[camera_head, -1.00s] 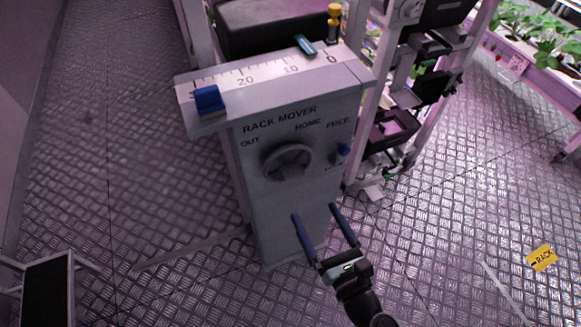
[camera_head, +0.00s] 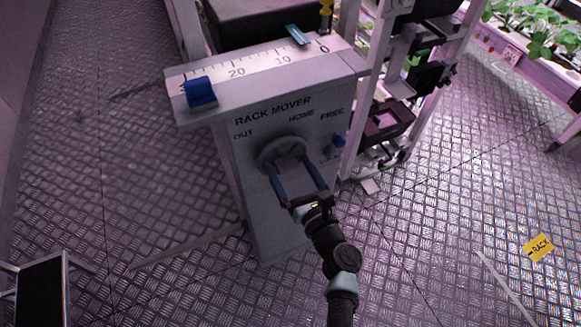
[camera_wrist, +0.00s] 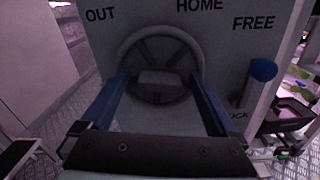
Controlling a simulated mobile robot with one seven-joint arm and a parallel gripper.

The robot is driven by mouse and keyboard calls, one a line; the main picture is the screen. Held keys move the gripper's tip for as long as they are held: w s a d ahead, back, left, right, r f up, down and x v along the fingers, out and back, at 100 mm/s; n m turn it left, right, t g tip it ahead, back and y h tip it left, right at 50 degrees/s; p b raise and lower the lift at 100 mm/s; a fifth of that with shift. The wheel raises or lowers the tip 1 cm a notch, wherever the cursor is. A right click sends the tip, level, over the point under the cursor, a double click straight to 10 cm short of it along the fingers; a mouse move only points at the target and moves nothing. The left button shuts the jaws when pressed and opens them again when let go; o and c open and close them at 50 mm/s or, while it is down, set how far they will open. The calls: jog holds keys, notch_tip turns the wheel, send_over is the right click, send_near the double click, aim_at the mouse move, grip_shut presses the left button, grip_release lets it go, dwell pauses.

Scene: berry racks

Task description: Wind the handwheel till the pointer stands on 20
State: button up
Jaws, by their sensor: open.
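The grey handwheel (camera_head: 270,155) is on the front of the RACK MOVER cabinet (camera_head: 285,215). In the wrist view the handwheel (camera_wrist: 127,45) shows a round rim, spokes and a pale hub. My gripper (camera_head: 289,162) is open, its two blue fingers pointing at the wheel's lower part. In the wrist view my gripper (camera_wrist: 160,74) has one finger on each side of the hub, overlapping the rim; contact cannot be told. The teal pointer (camera_head: 297,35) stands between 0 and 10 on the white scale (camera_head: 262,62).
A blue block (camera_head: 200,92) sits at the scale's far left end, beyond 20. A blue-knobbed lever (camera_head: 339,140) is right of the wheel, between the FREE and LOCK labels. A plant rack frame (camera_head: 425,105) stands at right.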

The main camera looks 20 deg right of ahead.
jog(key=c, duration=1.4)
jog(key=shift+f+n+b, duration=0.1)
jog(key=shift+n+b, duration=0.2)
jog(key=shift+n+b, duration=0.4)
jog(key=shift+n, duration=0.2)
jog(key=n+b, duration=0.1)
jog(key=n, duration=0.1)
jog(key=n+b, duration=0.2)
jog(key=n, duration=0.1)
jog(key=shift+a+f+b, duration=0.15)
jog(key=shift+a+b, duration=0.05)
jog(key=shift+b, duration=0.1)
jog(key=n+b, duration=0.5)
jog(key=n, duration=0.2)
jog(key=shift+f+n, duration=0.15)
jog(key=shift+n, duration=0.15)
jog(key=shift+d+f+n+b, duration=0.1)
jog(key=shift+n+b, duration=3.65)
jog(key=shift+n, duration=1.05)
jog(key=shift+f+n+b, duration=0.1)
jog(key=shift+n+b, duration=3.6)
jog(key=shift+n, duration=1.1)
